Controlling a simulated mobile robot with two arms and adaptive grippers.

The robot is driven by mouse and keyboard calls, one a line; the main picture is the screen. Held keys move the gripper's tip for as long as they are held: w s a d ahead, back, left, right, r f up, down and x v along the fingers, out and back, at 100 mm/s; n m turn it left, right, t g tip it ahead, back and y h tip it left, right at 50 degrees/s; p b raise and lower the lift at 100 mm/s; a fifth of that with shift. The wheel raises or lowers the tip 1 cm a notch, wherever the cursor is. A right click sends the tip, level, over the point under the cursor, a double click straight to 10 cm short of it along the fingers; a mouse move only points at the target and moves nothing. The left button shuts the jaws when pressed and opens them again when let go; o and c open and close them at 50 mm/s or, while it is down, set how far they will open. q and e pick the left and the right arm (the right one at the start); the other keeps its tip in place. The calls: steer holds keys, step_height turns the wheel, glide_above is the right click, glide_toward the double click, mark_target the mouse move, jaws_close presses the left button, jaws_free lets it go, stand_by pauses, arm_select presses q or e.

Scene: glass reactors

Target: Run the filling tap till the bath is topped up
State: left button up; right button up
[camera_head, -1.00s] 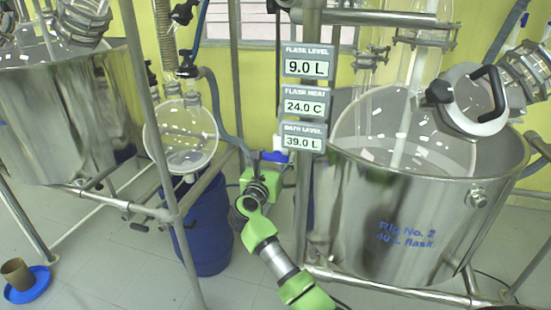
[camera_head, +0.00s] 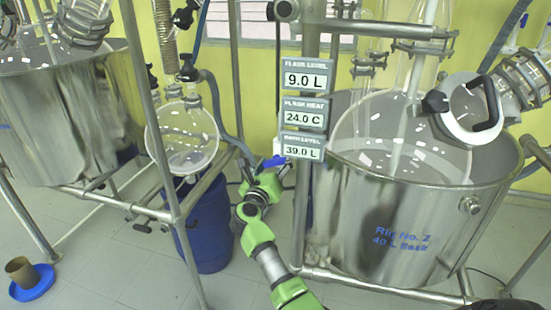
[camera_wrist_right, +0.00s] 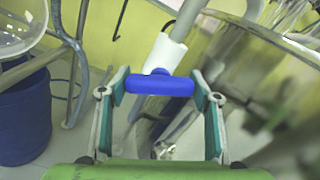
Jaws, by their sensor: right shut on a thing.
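The filling tap has a blue handle (camera_wrist_right: 160,85) on a white body (camera_wrist_right: 164,54), seen in the right wrist view. In the head view the blue handle (camera_head: 274,161) shows small beside the metal post. My right gripper (camera_wrist_right: 158,92) is shut on the handle, with one finger at each end of it. It also shows in the head view (camera_head: 268,178), partly hiding the tap. The steel bath (camera_head: 340,215), marked Rig No. 2, stands to the right with a glass flask in it. The bath level readout (camera_head: 303,148) says 39.0 L. My left gripper is out of view.
Readouts for flask level (camera_head: 307,78) and flask heat (camera_head: 304,114) say 9.0 L and 24.0 C. A metal post (camera_head: 302,205) stands close to my right gripper. A blue drum (camera_head: 205,235) and a round glass vessel (camera_head: 183,140) stand to the left.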

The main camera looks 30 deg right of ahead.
steer(key=shift+n+p, duration=0.3)
steer(key=shift+n, duration=0.2)
steer(key=shift+f, duration=0.1)
steer(key=o, duration=1.1)
steer(key=v, duration=0.7)
steer(key=shift+s+a, duration=0.15)
steer(key=shift+a, duration=0.1)
